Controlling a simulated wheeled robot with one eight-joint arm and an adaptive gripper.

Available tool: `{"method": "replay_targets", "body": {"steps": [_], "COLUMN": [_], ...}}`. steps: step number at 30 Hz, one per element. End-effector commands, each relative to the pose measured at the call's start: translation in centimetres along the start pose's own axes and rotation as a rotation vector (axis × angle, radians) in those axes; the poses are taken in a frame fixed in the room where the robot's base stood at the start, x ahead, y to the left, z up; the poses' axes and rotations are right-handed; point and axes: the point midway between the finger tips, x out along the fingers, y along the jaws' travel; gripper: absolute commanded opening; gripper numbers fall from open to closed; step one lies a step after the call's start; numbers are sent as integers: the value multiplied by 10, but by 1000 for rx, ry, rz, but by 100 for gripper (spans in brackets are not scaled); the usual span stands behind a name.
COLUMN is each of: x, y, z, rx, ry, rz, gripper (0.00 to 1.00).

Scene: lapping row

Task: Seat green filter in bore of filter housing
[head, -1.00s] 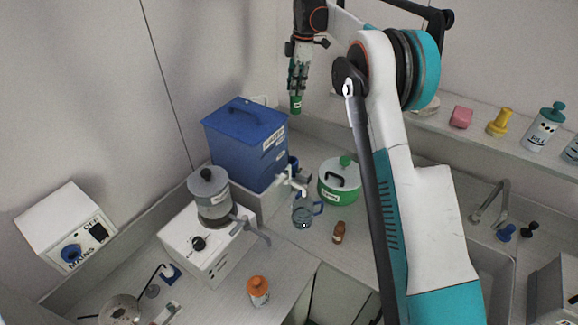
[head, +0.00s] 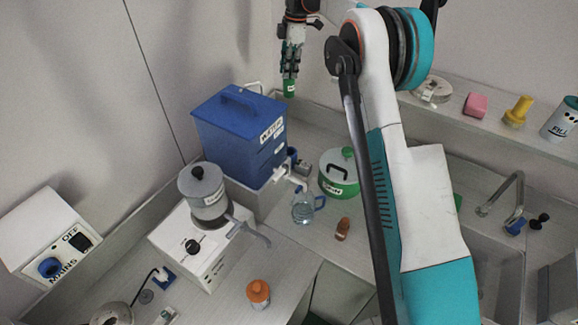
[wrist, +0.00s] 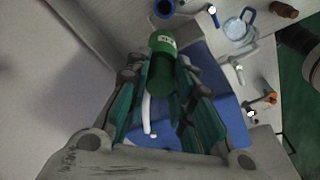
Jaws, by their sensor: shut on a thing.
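My gripper (head: 290,72) is shut on the green filter (head: 290,88), a small cylinder with a white label that hangs below the fingertips. In the head view they are high up, just behind and above the right end of the blue water tank (head: 238,138). In the wrist view the filter (wrist: 161,65) sticks out past the fingertips of my gripper (wrist: 160,80). A blue round opening (wrist: 163,8) shows beyond it at the top, apart from the filter; it looks like the filter housing. In the head view this housing (head: 292,154) is mostly hidden beside the tank.
A glass jug (head: 303,207) stands under the tank's tap, near a green pot (head: 338,172) and a brown bottle (head: 342,229). A grey-lidded machine (head: 205,235) is at the left. The wall is close behind the gripper.

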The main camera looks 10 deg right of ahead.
Motion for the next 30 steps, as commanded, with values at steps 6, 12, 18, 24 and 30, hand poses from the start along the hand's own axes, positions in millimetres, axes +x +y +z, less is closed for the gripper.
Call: {"method": "replay_targets", "body": {"steps": [6,12,18,24,30], "x": [24,54,70,80,121], "y": [0,0,0,0,0], "z": [3,6,8,10,15], "rx": [0,0,0,0,0], "ry": [0,0,0,0,0], "rz": [0,0,0,0,0], "gripper": [0,0,0,0,0]}}
